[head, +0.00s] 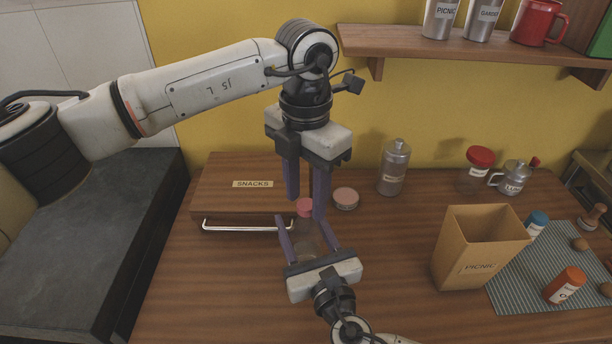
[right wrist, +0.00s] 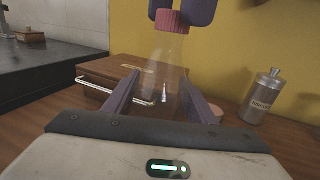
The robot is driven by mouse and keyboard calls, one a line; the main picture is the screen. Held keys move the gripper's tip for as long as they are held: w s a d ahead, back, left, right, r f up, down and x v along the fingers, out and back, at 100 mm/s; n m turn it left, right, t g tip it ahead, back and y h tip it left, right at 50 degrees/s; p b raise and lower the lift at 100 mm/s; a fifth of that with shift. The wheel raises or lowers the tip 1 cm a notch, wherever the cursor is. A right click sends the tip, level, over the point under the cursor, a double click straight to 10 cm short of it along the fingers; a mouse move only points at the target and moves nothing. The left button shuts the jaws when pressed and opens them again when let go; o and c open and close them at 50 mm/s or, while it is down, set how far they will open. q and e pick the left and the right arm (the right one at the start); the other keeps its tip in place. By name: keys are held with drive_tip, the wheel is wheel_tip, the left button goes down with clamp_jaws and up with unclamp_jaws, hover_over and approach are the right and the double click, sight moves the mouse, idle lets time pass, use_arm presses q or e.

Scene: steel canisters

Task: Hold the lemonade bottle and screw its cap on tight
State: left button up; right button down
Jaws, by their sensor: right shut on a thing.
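The clear lemonade bottle (right wrist: 165,70) stands upright between the fingers of my right gripper (head: 307,235), which is shut on it. In the head view the bottle is faint and partly hidden by the gripper. The ribbed pink-red cap (right wrist: 173,22) sits at the top of the bottle's neck; it also shows in the head view (head: 304,207). How tightly it sits cannot be told. My left gripper (head: 307,208) points down from above, its purple fingers apart, with the tips close by the cap. I see no clear contact between them and the cap.
A wooden SNACKS box (head: 225,184) with a metal handle (head: 250,228) stands behind left. A round pink-topped tin (head: 345,198) and a steel canister (head: 394,168) are behind right. A PICNIC paper bag (head: 478,250) and striped mat (head: 510,293) are further right.

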use_arm(q)
drive_tip(key=shift+f, duration=0.3)
clamp_jaws()
drive_tip(key=shift+o, duration=0.7)
unclamp_jaws()
drive_tip(key=shift+r, duration=0.1)
wheel_tip(320, 180, up, 12)
